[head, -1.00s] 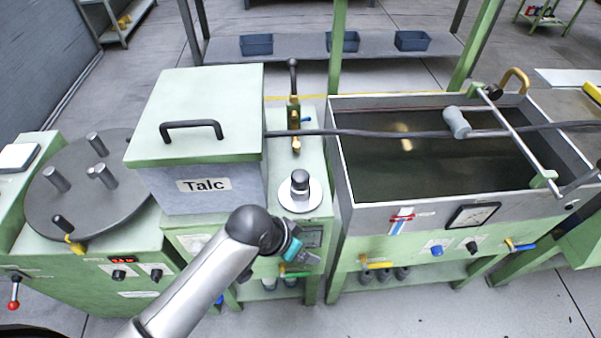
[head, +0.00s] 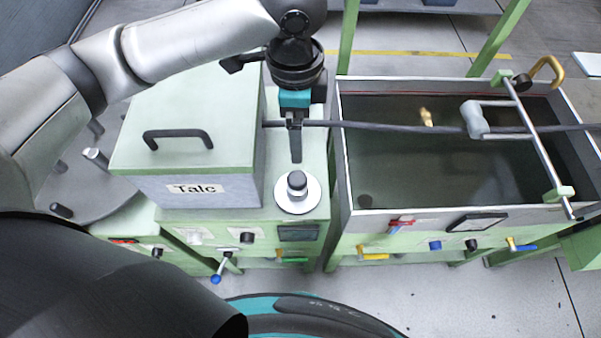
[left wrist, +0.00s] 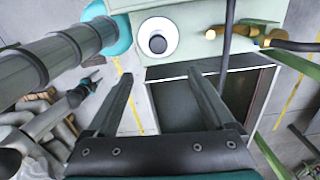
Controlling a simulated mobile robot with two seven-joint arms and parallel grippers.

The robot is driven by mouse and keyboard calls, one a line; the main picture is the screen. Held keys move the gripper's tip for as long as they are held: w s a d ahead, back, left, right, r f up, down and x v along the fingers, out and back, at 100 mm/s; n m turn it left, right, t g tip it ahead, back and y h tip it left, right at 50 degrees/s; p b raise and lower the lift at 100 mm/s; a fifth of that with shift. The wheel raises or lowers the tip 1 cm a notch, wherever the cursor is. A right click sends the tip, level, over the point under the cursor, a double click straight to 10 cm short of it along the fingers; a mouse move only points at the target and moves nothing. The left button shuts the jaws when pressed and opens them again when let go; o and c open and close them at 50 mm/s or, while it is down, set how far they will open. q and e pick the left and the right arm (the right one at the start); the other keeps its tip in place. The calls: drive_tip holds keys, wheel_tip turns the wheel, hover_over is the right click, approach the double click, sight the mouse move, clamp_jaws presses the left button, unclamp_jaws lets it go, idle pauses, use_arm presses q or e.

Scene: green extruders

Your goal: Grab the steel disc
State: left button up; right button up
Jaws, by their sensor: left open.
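The steel disc (head: 297,207) is a pale round plate with a dark-topped knob (head: 297,184) in its middle. It lies on the green stand (head: 318,170) between the Talc box and the tank. In the left wrist view the disc (left wrist: 148,47) shows at the top, beyond the fingers. My left gripper (head: 295,160) points down just behind the knob in the head view. In the left wrist view its two fingers (left wrist: 158,76) are spread apart with nothing between them. My right gripper (left wrist: 88,82) appears small at the left of that view; its jaws are unclear.
The Talc box (head: 190,189) with a black handle stands left of the disc. The liquid-filled tank (head: 400,222) stands right of it. A dark bar or cable (head: 380,126) runs across behind the disc. Levers and knobs line the front panels.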

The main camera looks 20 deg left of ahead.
use_arm(q)
drive_tip(key=b, duration=0.1)
hover_over(297, 177)
wheel_tip(297, 177, down, 9)
drive_tip(key=shift+f, duration=0.1)
drive_tip(key=shift+f+b, duration=0.3)
drive_tip(key=shift+f, duration=2.6)
drive_tip(key=shift+c, duration=0.3)
clamp_jaws()
drive_tip(key=shift+r, duration=0.1)
